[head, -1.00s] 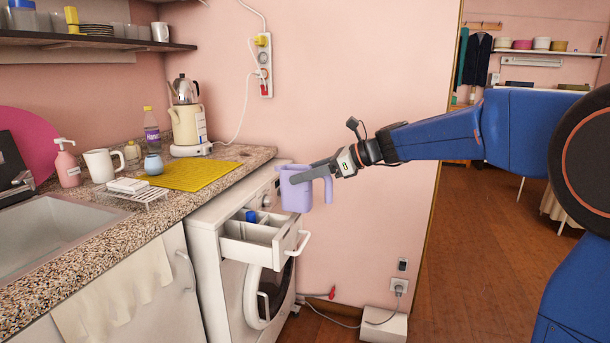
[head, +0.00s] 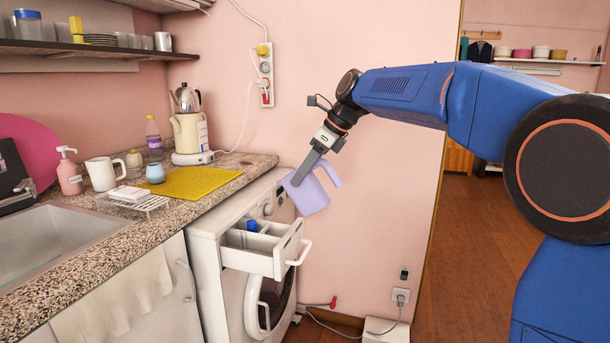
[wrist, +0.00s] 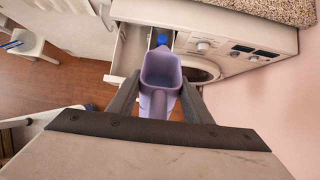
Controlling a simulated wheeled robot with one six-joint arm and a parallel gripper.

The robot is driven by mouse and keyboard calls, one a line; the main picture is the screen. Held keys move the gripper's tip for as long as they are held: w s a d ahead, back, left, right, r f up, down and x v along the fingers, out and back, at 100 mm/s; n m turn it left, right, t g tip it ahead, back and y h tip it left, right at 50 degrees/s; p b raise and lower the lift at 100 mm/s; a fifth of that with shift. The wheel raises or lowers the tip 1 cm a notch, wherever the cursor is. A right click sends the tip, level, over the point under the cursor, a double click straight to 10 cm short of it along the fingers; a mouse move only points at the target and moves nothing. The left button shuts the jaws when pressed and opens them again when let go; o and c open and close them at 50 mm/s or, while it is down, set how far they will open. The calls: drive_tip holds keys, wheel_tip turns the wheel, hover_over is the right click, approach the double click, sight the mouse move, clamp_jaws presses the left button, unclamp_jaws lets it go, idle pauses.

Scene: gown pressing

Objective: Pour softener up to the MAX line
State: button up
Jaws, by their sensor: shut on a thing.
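A lavender jug (head: 309,192) is held by my gripper (head: 304,172) above and just right of the open detergent drawer (head: 258,257). The jug is tilted with its mouth toward the drawer, and its handle is on the upper right. In the wrist view the jug (wrist: 160,88) sits between both fingers. The white drawer is pulled out of the washing machine (head: 215,222) and has compartments, with a blue piece (head: 252,226) in one of them. I see no stream of liquid. The MAX line and the softener level cannot be made out.
The granite counter (head: 120,245) at left holds a yellow mat (head: 200,182), a purple-labelled bottle (head: 153,135), a white mug (head: 103,173) and a kettle (head: 190,135). A pink wall stands behind the jug. Open floor lies to the right.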

drive_tip(key=shift+w+a+r+g+h, duration=0.1)
drive_tip(key=shift+a+r+g+h, duration=0.15)
drive_tip(key=shift+r+h, duration=0.3)
drive_tip(key=shift+w+a+r+g+h, duration=0.1)
drive_tip(key=shift+a+r+g+h, duration=0.2)
drive_tip(key=shift+h, duration=0.45)
idle(6.7)
